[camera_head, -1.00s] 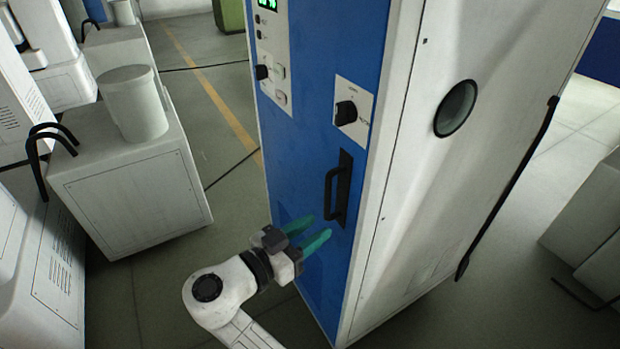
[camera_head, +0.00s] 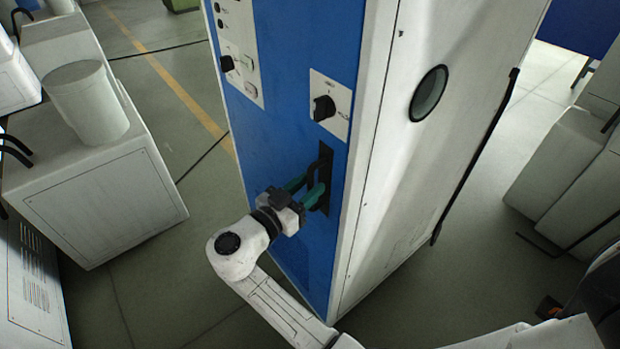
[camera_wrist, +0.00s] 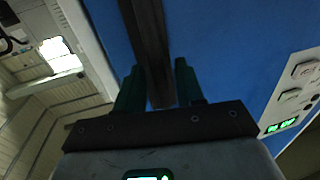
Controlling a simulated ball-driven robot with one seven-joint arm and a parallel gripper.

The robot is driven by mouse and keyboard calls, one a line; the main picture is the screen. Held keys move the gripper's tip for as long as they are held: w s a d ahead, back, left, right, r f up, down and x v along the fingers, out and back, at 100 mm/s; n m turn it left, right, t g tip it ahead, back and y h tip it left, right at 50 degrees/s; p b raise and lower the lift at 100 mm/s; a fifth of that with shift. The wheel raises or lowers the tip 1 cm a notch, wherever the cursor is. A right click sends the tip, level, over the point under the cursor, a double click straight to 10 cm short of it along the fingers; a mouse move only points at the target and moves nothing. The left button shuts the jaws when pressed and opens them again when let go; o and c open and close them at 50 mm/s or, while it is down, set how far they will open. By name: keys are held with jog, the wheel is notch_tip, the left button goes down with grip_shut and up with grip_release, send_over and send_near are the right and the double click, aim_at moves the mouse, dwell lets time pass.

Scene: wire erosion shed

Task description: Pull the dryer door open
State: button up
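The dryer is a tall cabinet with a blue front door (camera_head: 285,140) and white sides, and the door looks closed. A black vertical bar handle (camera_head: 323,165) is on the door, low and near its right edge. My gripper (camera_head: 306,188) is at the handle, its two green fingers pointing at the door. In the wrist view the dark handle bar (camera_wrist: 150,45) runs down between the fingers (camera_wrist: 158,88). A narrow gap shows between the bar and the right finger, so the gripper is open around the handle. The lower part of the handle is partly hidden by the fingers.
A black rotary switch (camera_head: 324,107) and a control panel (camera_head: 238,72) sit above the handle. A white box unit with a cylinder (camera_head: 86,102) stands to the left. Grey floor (camera_head: 165,285) lies open between it and the dryer. White units (camera_head: 560,170) stand at the right.

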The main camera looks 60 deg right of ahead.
jog(key=shift+s+d, duration=0.1)
jog(key=shift+d, duration=0.55)
jog(key=shift+c, duration=0.5)
grip_shut()
